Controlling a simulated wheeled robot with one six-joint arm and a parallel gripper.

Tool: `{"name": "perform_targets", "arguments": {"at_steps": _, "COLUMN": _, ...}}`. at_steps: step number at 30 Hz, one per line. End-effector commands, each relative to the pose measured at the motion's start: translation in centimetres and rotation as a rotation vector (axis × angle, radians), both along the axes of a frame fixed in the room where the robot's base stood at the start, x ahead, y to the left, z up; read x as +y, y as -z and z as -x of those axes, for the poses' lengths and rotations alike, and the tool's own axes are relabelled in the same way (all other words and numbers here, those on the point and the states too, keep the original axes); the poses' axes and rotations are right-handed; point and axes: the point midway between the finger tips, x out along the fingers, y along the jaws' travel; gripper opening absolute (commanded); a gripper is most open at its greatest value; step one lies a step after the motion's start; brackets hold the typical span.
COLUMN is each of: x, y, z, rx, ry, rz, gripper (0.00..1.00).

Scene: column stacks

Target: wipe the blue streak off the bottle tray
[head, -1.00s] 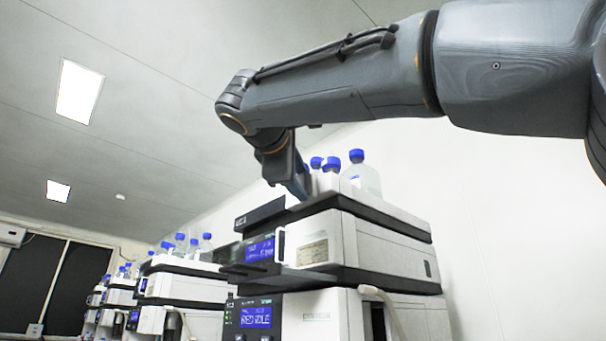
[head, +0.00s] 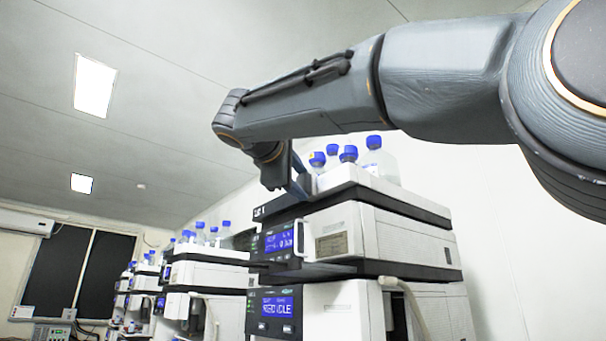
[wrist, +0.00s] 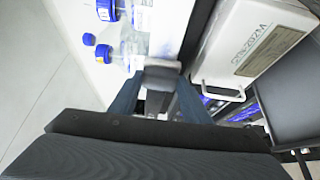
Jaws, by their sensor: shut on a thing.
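The bottle tray (head: 352,180) is a white, low-walled tray on top of the nearest instrument stack. Several clear bottles with blue caps (head: 374,143) stand in it; bottles (wrist: 130,48) also show at the upper left of the wrist view. My gripper (head: 298,188) points down at the tray's front left end. In the wrist view my gripper (wrist: 160,88) has its two blue-grey fingers on either side of a small grey block (wrist: 161,76), shut on it. I cannot tell whether the block touches the tray. I cannot make out the blue streak in either view.
The instrument stack (head: 340,236) has a dark top ledge, a white handle and lit blue screens below the tray. A pale hose (head: 408,292) loops down its front. More stacks with bottles (head: 205,278) stand to the left. A white wall is behind.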

Motion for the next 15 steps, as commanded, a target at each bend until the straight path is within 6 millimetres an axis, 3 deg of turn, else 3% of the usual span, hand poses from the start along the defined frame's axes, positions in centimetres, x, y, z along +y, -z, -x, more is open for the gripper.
{"name": "perform_targets", "arguments": {"at_steps": 8, "x": 0.1, "y": 0.0, "z": 0.0, "rx": 0.000, "ry": 0.000, "rz": 0.000, "gripper": 0.11}}
{"name": "perform_targets", "arguments": {"at_steps": 15, "x": 1.7, "y": 0.0, "z": 1.1, "rx": -0.001, "ry": -0.002, "rz": 0.000, "gripper": 0.11}}
